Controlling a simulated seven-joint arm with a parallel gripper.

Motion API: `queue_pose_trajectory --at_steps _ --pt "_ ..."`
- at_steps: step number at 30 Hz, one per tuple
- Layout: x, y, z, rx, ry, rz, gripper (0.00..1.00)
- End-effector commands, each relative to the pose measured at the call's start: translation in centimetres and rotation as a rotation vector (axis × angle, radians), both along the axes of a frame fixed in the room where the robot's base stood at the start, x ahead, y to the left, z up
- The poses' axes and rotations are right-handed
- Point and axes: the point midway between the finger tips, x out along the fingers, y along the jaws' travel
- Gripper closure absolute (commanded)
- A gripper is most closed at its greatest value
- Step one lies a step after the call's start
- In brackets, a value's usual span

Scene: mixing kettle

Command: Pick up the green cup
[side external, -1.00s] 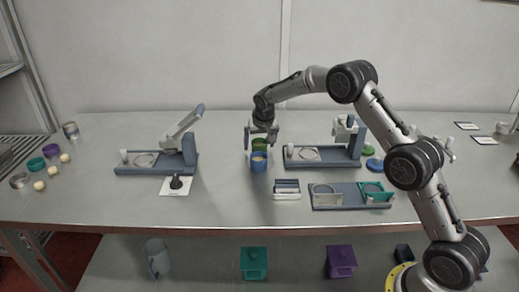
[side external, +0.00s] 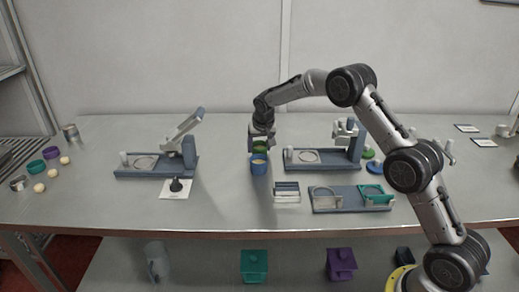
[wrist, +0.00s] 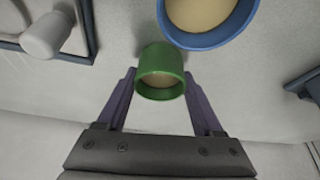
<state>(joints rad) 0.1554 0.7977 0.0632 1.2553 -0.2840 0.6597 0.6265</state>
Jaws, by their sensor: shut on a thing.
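The green cup (wrist: 160,68) sits between the two purple fingers of my gripper (wrist: 160,90) in the wrist view, with pale contents inside. In the side external view the green cup (side external: 259,147) shows just under my gripper (side external: 262,140), behind the blue cup. My gripper is shut on the green cup. The blue cup (side external: 258,165) stands just in front of it, and it shows at the top of the wrist view (wrist: 208,38). I cannot tell whether the green cup is touching the table.
A grey-blue press-like stand (side external: 188,155) is to the left, and another (side external: 352,150) to the right. A white card with a black knob (side external: 176,188), a small rack (side external: 286,191) and a tray (side external: 335,205) lie nearer the front edge. The table centre-left is clear.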

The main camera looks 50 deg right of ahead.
Motion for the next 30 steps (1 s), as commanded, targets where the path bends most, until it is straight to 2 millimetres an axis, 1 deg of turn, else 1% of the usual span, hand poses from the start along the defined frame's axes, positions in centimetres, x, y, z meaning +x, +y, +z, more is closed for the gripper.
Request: queue_pose_trajectory --at_steps 5,8,10,11,14,19,24,30 --pt "0.0 0.0 0.9 0.000 -0.002 0.000 0.88" --pt "0.1 0.0 2.1 0.000 -0.005 -0.001 0.88" --pt "0.1 0.0 3.3 0.000 -0.007 -0.001 0.88" --pt "-0.2 0.1 3.7 0.000 -0.004 0.000 0.88" --pt "-1.8 0.4 5.5 0.000 -0.005 0.000 0.88" --pt "-5.0 1.1 9.5 -0.001 -0.007 0.001 0.88" --pt "-8.5 1.9 10.8 0.000 -0.003 0.001 0.88" --pt "-11.6 2.6 12.1 0.000 -0.001 0.000 0.88"
